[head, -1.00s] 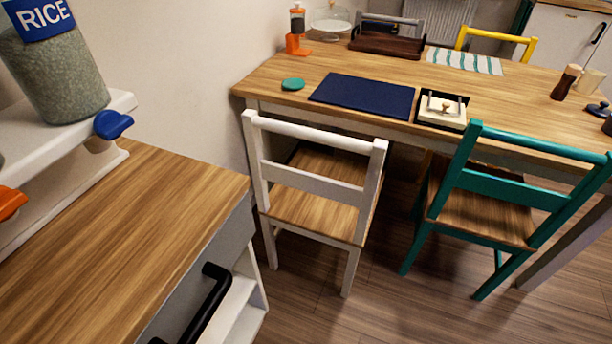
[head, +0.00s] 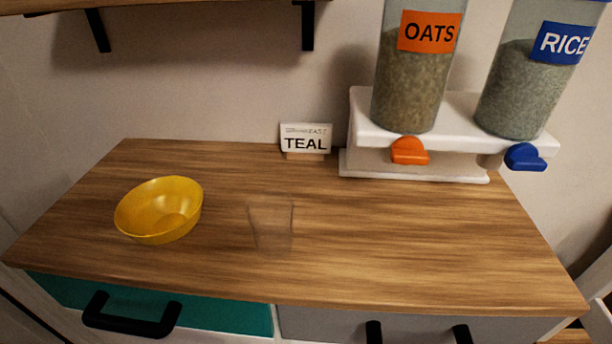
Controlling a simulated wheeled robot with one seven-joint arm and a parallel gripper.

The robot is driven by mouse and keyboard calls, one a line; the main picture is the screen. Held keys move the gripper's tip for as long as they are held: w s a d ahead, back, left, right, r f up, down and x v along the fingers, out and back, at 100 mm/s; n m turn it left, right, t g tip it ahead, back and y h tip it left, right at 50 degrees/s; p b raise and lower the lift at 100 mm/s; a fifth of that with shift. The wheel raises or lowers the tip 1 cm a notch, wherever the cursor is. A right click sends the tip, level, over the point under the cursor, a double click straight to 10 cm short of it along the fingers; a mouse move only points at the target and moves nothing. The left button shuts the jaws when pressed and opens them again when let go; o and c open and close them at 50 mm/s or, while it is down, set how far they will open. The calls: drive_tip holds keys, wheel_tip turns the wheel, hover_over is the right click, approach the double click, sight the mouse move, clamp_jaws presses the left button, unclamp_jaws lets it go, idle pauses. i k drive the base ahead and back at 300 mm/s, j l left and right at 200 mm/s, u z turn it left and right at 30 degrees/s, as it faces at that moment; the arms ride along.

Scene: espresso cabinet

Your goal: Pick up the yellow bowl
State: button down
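The yellow bowl (head: 158,212) stands upright on the left part of the wooden cabinet top (head: 390,235) in the head view. It looks empty, and its rim is clear all round. My gripper is not in view.
A clear glass (head: 271,226) stands right of the bowl. A sign reading TEAL (head: 305,140) stands at the back. A white dispenser stand (head: 420,165) holds oats (head: 412,85) and rice (head: 527,85) containers. A shelf (head: 180,4) overhangs above. Drawers with black handles (head: 131,315) are below.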

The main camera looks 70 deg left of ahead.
sight(163, 210)
drive_tip(key=u, duration=2.2)
drive_tip(key=l+u, duration=0.1)
drive_tip(key=l, duration=1.15)
drive_tip(key=k+l+u, duration=0.1)
drive_tip(key=l, duration=1.15)
drive_tip(key=i+j, duration=0.15)
drive_tip(key=i, duration=0.1)
